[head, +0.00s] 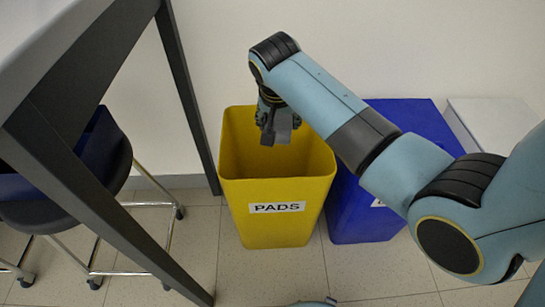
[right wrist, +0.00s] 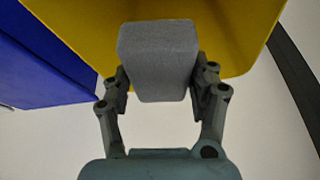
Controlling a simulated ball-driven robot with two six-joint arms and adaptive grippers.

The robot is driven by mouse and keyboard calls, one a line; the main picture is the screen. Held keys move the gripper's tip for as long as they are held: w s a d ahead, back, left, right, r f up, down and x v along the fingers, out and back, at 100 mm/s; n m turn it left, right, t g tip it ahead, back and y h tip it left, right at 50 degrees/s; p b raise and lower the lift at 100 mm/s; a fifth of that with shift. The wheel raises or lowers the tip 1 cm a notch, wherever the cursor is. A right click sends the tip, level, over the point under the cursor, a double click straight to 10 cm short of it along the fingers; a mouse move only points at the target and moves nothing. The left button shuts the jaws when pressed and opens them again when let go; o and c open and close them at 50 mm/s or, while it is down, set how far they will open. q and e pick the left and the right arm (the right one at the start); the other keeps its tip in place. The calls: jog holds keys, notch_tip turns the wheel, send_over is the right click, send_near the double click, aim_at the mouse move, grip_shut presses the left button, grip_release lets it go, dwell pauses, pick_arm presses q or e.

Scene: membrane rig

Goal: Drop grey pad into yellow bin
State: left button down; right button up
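The yellow bin (head: 263,211), labelled PADS, stands open on the floor against the wall. My right gripper (head: 276,121) is above the bin's opening, pointing down. In the right wrist view the right gripper (right wrist: 160,90) is shut on the grey pad (right wrist: 158,60), with a finger against each side. The pad also shows in the head view (head: 279,127), small and partly hidden by the gripper. The yellow bin (right wrist: 215,30) fills the background behind the pad in the right wrist view. My left gripper is not in view.
A blue bin (head: 352,205) stands right beside the yellow one, partly behind my right arm. A table (head: 60,90) with dark legs is at the left, with a stool (head: 70,205) under it. A white box (head: 490,125) is at the back right.

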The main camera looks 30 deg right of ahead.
jog(key=o, duration=0.4)
jog(key=v, duration=1.2)
